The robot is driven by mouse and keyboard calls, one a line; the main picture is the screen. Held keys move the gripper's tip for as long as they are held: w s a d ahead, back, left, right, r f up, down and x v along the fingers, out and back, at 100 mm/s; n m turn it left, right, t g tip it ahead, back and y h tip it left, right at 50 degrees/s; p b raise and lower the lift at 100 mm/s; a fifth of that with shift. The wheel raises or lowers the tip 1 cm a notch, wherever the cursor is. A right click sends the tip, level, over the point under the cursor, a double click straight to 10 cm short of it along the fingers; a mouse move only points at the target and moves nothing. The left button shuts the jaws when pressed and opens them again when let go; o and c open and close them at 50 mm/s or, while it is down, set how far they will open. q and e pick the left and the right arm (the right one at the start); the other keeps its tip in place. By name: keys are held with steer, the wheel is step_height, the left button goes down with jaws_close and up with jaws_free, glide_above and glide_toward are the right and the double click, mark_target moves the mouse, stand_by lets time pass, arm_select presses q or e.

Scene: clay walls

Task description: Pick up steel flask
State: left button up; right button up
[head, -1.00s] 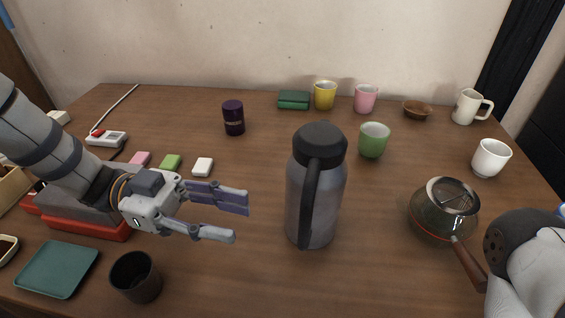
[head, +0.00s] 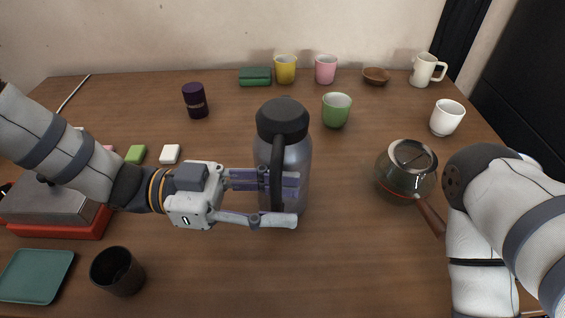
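The steel flask (head: 298,155) stands upright near the middle of the table, with a grey body, black lid and long black handle facing me. My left gripper (head: 296,201) reaches in from the left at the flask's lower half. Its two fingers are apart. The far finger passes behind the handle, and the near finger lies in front of the flask's lower part. I cannot tell whether either finger touches it. My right arm shows at the right, but its gripper is out of view.
A glass teapot (head: 407,175) with a wooden handle is right of the flask, near my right arm. A green cup (head: 336,110) stands behind the flask. A black cup (head: 117,271) and a green tray (head: 36,276) are front left. The front middle table is clear.

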arm_select(q)
jaws_close()
steer(key=shift+r, duration=0.25)
